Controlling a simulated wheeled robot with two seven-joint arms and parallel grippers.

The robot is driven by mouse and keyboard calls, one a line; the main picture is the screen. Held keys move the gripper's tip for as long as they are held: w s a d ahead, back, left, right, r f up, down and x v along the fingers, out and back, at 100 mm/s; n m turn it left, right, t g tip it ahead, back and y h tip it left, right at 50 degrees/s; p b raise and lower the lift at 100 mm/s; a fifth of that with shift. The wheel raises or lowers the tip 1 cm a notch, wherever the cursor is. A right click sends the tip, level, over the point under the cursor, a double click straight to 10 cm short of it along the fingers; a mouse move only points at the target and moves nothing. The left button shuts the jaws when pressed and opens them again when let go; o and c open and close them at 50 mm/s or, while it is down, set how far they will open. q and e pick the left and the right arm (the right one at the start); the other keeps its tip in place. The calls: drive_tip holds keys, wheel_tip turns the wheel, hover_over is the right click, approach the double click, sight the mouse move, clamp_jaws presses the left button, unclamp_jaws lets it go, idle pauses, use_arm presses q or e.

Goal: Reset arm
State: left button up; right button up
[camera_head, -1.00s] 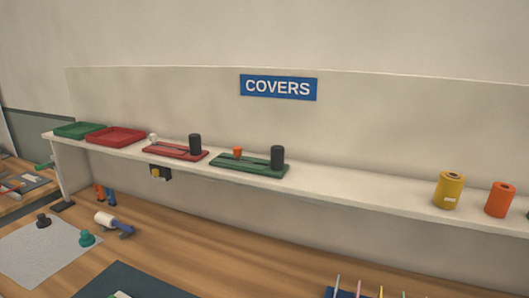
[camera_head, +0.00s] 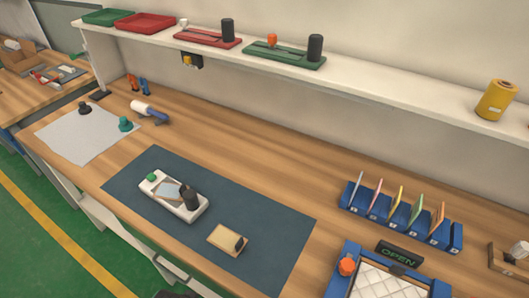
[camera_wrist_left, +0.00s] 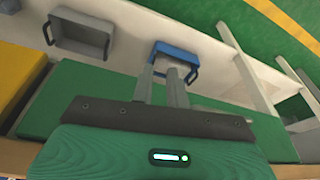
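My left gripper (camera_wrist_left: 164,80) shows in the left wrist view, its two grey fingers a little apart with nothing visible between them. It points over a white surface with a blue handled bin (camera_wrist_left: 178,60) and a grey handled bin (camera_wrist_left: 82,35). A green flat panel (camera_wrist_left: 270,135) lies beneath it. Neither gripper shows in the head view, and my right gripper is in no view.
The wooden bench (camera_head: 340,165) carries a blue mat (camera_head: 130,185) with a white device (camera_head: 180,210), a blue divided rack (camera_head: 435,235) and a grey sheet (camera_head: 80,145). A white shelf (camera_head: 400,90) runs above, holding trays and stamp-like tools.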

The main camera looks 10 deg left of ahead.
use_arm(q)
drive_tip(key=s+f+g, duration=0.1)
drive_tip(key=s+f, duration=0.2)
drive_tip(key=f, duration=0.9)
drive_tip(key=s+f, duration=0.2)
drive_tip(key=f, duration=1)
drive_tip(key=s+a+f, duration=0.2)
drive_tip(key=s+f, duration=0.5)
drive_tip(key=s, duration=0.1)
drive_tip(key=s+a+f+g, duration=0.1)
drive_tip(key=s+f, duration=0.6)
drive_tip(key=s, duration=0.2)
drive_tip(key=shift+a+f, duration=0.3)
drive_tip(key=shift+a, duration=0.1)
